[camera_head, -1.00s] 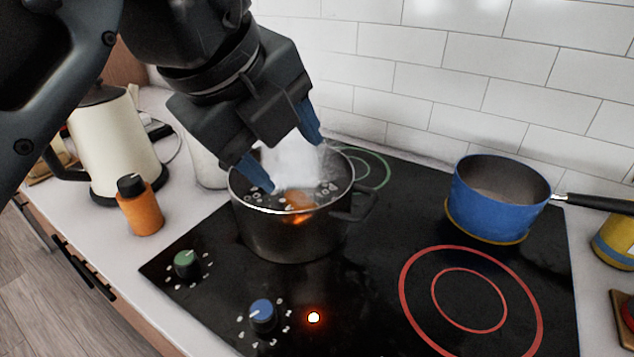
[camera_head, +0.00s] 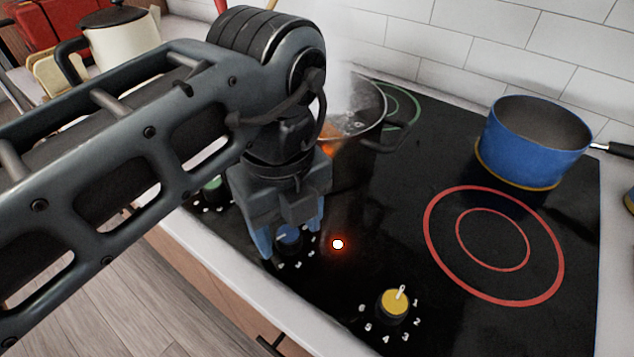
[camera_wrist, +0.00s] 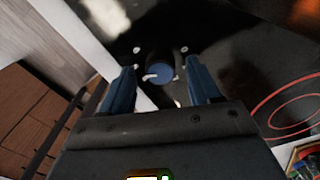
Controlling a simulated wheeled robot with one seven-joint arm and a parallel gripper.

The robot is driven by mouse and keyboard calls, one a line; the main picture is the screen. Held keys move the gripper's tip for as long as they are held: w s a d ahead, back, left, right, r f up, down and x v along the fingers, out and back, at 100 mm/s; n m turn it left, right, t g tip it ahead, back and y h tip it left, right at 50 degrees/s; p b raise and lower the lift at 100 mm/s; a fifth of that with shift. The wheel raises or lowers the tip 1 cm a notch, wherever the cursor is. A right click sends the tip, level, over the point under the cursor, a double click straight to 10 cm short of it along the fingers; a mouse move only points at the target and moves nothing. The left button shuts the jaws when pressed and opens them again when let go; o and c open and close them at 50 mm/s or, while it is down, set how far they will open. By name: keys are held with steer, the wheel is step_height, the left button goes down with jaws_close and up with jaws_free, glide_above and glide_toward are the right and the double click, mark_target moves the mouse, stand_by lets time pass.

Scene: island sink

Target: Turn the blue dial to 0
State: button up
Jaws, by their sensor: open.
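The blue dial (camera_head: 288,236) stands on the black cooktop near its front edge, with pale marks around it. My gripper (camera_head: 292,240) is above it, pointing down, with its blue fingers open on either side of the dial. In the wrist view the blue dial (camera_wrist: 159,73) shows just beyond and between the two fingertips of my gripper (camera_wrist: 160,78). A white pointer line shows on the dial's left side there. Whether the fingers touch the dial cannot be told. Part of the dial's ring of marks is hidden by my gripper.
A dark pot (camera_head: 362,120) steams behind my arm. A blue saucepan (camera_head: 530,145) stands at the back right. A yellow dial (camera_head: 394,305) is to the right, and a green dial (camera_head: 212,186) is partly hidden at left. A red-orange light (camera_head: 338,244) glows beside the blue dial.

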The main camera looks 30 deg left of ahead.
steer(key=shift+f, duration=0.25)
steer(key=c, duration=1)
